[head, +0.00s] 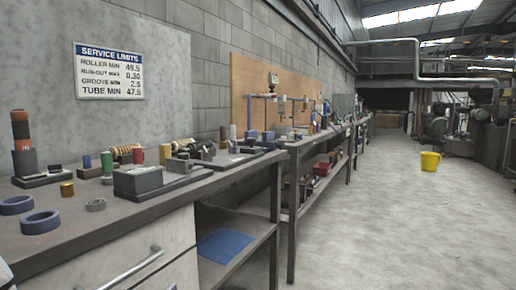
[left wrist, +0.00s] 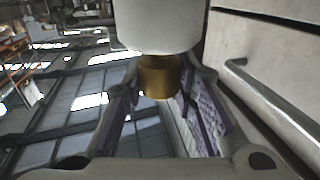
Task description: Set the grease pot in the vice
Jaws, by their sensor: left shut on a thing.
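My left gripper (left wrist: 161,82) is at the front of the bench drawers in the left wrist view. It is shut on a brass-coloured round part (left wrist: 158,78) that joins a wide white cylinder (left wrist: 160,25); I take this to be the grease pot. The cylinder's far end is cut off by the frame. A pale shape shows at the head view's lower left edge, too cropped to identify. A low grey block with a flat base (head: 138,181) on the bench looks like the vice. Its jaw gap cannot be made out. My right gripper is not in view.
The bench top (head: 110,222) is bare along its front edge. A drawer handle (head: 130,272) sticks out below.

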